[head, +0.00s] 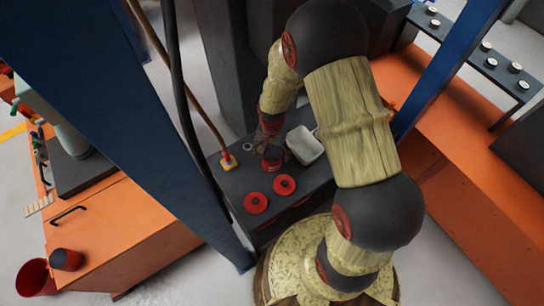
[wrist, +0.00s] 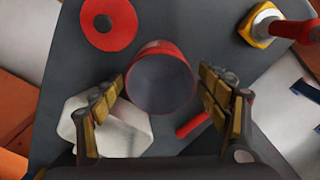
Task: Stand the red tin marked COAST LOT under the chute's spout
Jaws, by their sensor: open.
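A red open-topped tin (wrist: 160,82) with a grey inside stands on the dark tabletop (head: 240,180); no marking on it is readable. It also shows in the head view (head: 272,160), partly behind my gripper (head: 269,138). I cannot make out the chute's spout in either view.
A white container (head: 304,145) stands right of the tin. Two red discs (head: 256,203) lie at the table's front. A yellow-based fitting (head: 228,162) stands at left. A blue post (head: 110,110) rises nearby.

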